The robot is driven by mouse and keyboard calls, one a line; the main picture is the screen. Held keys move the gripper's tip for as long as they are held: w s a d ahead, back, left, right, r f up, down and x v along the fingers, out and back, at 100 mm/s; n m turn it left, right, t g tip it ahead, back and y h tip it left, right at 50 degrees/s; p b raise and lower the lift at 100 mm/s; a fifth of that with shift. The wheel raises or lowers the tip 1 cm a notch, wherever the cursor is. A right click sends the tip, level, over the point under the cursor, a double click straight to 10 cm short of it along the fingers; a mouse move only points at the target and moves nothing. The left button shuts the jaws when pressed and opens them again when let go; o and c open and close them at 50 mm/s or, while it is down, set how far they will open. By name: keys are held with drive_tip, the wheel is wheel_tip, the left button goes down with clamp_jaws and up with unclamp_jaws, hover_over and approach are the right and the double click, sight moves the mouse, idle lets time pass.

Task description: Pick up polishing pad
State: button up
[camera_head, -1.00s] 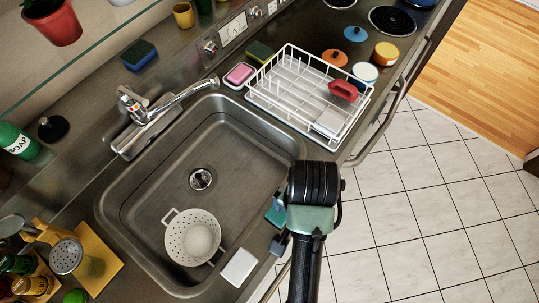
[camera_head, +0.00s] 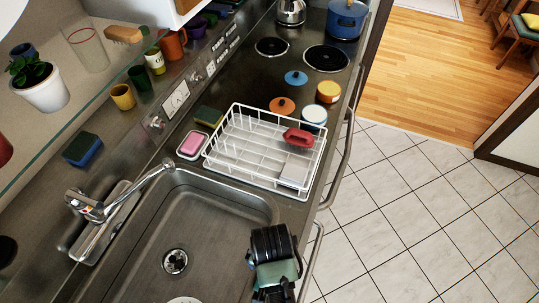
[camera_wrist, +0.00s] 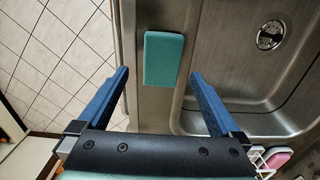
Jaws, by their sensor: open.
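A flat teal rectangular pad, which looks like the polishing pad (camera_wrist: 163,56), lies on the narrow metal counter strip beside the sink in the wrist view. My gripper (camera_wrist: 159,77) is open, with its two blue fingers spread wide. In the picture, the pad appears between and slightly beyond the fingertips, and neither finger touches it. The gap between fingers and pad in height is hard to tell. In the head view, my wrist shows at the bottom, over the front right corner of the sink. The pad and the fingertips cannot be made out there.
The sink basin (camera_head: 205,215) lies left of my wrist, with a faucet (camera_head: 90,207) behind it. A white dish rack (camera_head: 240,170) holds a red item (camera_head: 298,137). A pink soap (camera_head: 191,144) sits in a dish beside it. Tiled floor (camera_head: 400,220) lies open at right.

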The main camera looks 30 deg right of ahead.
drive_tip(key=shift+a+f+p, duration=0.15)
drive_tip(key=shift+f+p, duration=0.3)
drive_tip(key=shift+f, duration=1.8)
drive_tip(key=shift+c, duration=0.3)
drive_tip(key=c, duration=1.3)
drive_tip(key=shift+o, duration=0.2)
wheel_tip(320, 180, up, 10)
drive_tip(key=b, duration=0.1)
